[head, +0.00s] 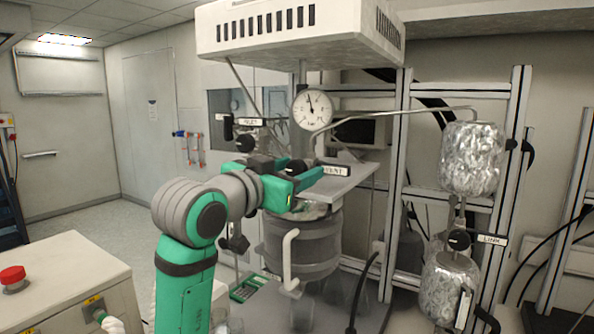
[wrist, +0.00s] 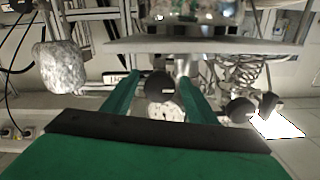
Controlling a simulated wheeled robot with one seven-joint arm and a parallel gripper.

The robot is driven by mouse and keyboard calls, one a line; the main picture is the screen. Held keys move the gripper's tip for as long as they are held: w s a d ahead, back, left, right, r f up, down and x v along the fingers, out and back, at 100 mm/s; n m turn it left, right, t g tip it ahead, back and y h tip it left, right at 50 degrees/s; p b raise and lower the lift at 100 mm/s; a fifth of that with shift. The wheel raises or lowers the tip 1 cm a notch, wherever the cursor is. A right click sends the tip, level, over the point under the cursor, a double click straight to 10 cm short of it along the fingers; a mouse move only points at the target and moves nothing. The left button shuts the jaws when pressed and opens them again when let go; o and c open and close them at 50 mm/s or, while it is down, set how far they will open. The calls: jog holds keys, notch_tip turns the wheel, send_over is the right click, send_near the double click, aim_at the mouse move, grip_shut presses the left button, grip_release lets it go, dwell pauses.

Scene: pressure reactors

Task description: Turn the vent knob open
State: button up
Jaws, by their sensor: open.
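The vent knob (head: 296,167) is a small black knob beside a white tag reading VENT (head: 333,170), in the middle of the head view below the pressure gauge. My gripper (head: 306,172) is at the knob, with its green fingers apart. In the wrist view, the black vent knob (wrist: 160,84) shows between the two open fingers of my gripper (wrist: 160,88), with gaps on both sides. The fingers do not appear to touch it. My gripper partly hides the knob's surroundings in the head view.
A round gauge (head: 312,108) sits above. Another black knob (head: 246,143) is to the left, and a LINK valve knob (head: 459,240) is between foil-wrapped vessels (head: 472,158) on the right. A grey reactor vessel (head: 303,243) stands below my gripper. A flat plate (head: 345,184) lies close by.

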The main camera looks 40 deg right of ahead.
jog(key=c, duration=1.1)
jog(key=shift+o, duration=0.2)
jog(key=shift+d, duration=0.1)
